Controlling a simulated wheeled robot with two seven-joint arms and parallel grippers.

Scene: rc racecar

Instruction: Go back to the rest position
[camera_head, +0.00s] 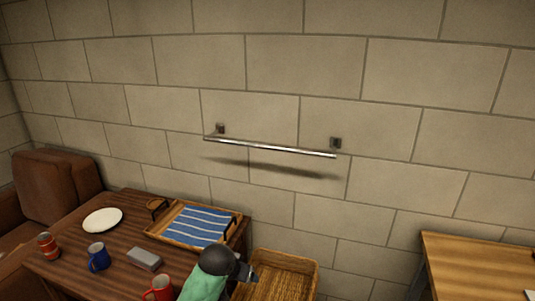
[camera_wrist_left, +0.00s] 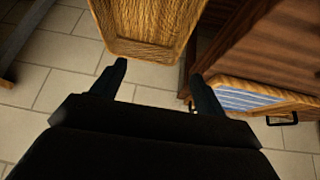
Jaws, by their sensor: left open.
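My left gripper (camera_head: 250,275) shows at the bottom of the head view, at the end of a green and dark grey arm, in front of the wicker basket's left side. In the left wrist view my left gripper (camera_wrist_left: 158,72) is open, its two dark fingers apart with nothing between them. The wicker basket (camera_wrist_left: 150,48) lies just beyond the fingertips there. My right gripper is in neither view.
A brown table (camera_head: 75,265) holds a white plate (camera_head: 103,220), a blue mug (camera_head: 98,257), a red mug (camera_head: 160,288), a red can (camera_head: 47,245), a grey block (camera_head: 144,259) and a wooden tray (camera_head: 165,236) with a striped cloth (camera_head: 200,225). A metal rail (camera_head: 270,147) is on the wall.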

